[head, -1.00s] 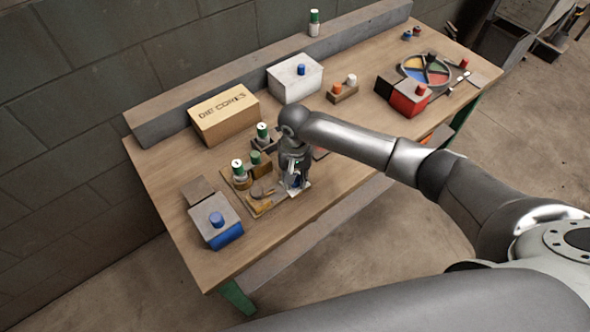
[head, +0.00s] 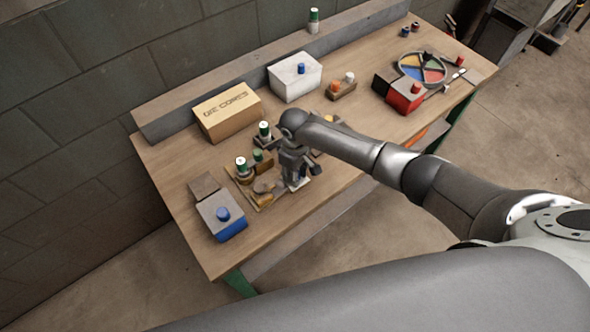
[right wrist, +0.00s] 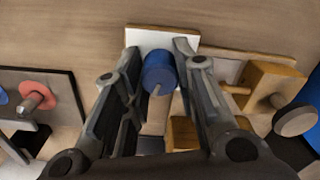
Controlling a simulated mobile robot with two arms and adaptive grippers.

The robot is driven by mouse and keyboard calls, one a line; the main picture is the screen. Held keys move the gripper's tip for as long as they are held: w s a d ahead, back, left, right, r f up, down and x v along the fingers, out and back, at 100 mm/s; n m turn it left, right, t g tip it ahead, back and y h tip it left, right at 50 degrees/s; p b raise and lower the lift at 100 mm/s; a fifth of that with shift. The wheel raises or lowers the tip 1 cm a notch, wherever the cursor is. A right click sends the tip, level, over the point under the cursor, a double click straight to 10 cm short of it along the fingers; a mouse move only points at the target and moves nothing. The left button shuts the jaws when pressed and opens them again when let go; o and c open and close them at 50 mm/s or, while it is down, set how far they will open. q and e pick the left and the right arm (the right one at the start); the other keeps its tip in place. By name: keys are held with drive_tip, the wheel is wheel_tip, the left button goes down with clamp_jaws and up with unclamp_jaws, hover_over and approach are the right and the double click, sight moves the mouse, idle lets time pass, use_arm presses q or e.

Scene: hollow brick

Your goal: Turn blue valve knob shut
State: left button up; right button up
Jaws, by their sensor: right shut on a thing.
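The blue valve knob (right wrist: 158,72) is a short blue cylinder with a thin pin, in front of a white plate (right wrist: 150,40) in the right wrist view. My right gripper (right wrist: 159,62) has one finger on each side of the knob and is shut on it. In the head view my right gripper (head: 299,178) points down over the middle front of the workbench, and it hides the knob. A corner of the white plate shows beneath it. My left gripper is not in view.
Wooden pieces (head: 265,186) and green-and-white cylinders (head: 242,167) stand left of the gripper. A cardboard box (head: 228,112), a white box (head: 294,80) and a red box (head: 405,98) stand farther back.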

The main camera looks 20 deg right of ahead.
drive_tip(key=shift+n, duration=1.5)
drive_tip(key=shift+p, duration=0.3)
drive_tip(key=o, duration=1)
drive_tip(key=shift+o, duration=0.2)
wheel_tip(320, 180, up, 12)
